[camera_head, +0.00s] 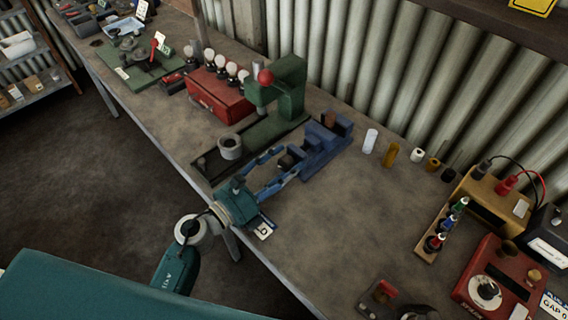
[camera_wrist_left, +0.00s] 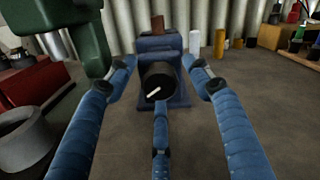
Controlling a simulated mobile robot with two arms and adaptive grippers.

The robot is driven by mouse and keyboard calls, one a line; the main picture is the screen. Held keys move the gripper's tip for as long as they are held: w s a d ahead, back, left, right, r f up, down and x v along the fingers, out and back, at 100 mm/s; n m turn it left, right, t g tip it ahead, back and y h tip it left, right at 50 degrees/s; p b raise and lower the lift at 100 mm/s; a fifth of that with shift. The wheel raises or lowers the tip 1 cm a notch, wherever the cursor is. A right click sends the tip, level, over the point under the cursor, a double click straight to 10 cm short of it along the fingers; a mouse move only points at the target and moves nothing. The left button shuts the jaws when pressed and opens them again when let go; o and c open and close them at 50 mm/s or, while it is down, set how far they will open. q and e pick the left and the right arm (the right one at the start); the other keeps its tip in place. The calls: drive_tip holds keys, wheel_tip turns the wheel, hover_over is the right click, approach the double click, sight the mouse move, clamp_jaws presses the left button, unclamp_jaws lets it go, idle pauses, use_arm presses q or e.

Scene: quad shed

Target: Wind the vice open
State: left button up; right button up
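The blue vice (camera_head: 325,142) stands on the bench; it also shows ahead in the left wrist view (camera_wrist_left: 178,98). A brown piece (camera_head: 328,119) sticks up at its top; I cannot tell if the jaws clamp it. On the vice's near face is a round black knob (camera_wrist_left: 160,78) with a white line slanting up to the right. My left gripper (camera_head: 286,163) has its blue fingers spread and pointing at the knob. In the left wrist view the open fingers (camera_wrist_left: 161,84) lie to either side and below the knob, with no clear contact. My right gripper is not in view.
A green press (camera_head: 290,88) with a red ball stands close left of the vice, and a grey ring (camera_head: 230,147) lies on its base. Several small cylinders (camera_head: 390,154) stand to the right. The bench (camera_head: 335,220) is clear in front of the vice.

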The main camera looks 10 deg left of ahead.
use_arm(q)
drive_tip(key=c, duration=1)
drive_tip(key=shift+n+p, duration=0.3)
drive_tip(key=shift+n, duration=0.1)
drive_tip(key=shift+r+n+p, duration=0.1)
drive_tip(key=shift+n+p, duration=0.25)
drive_tip(key=shift+n, duration=0.25)
drive_tip(key=n+p, duration=0.1)
drive_tip(key=n, duration=0.2)
drive_tip(key=shift+n, duration=0.3)
drive_tip(key=n+p, duration=0.2)
drive_tip(key=n, duration=0.2)
drive_tip(key=shift+n+p, duration=0.45)
drive_tip(key=shift+n, duration=0.85)
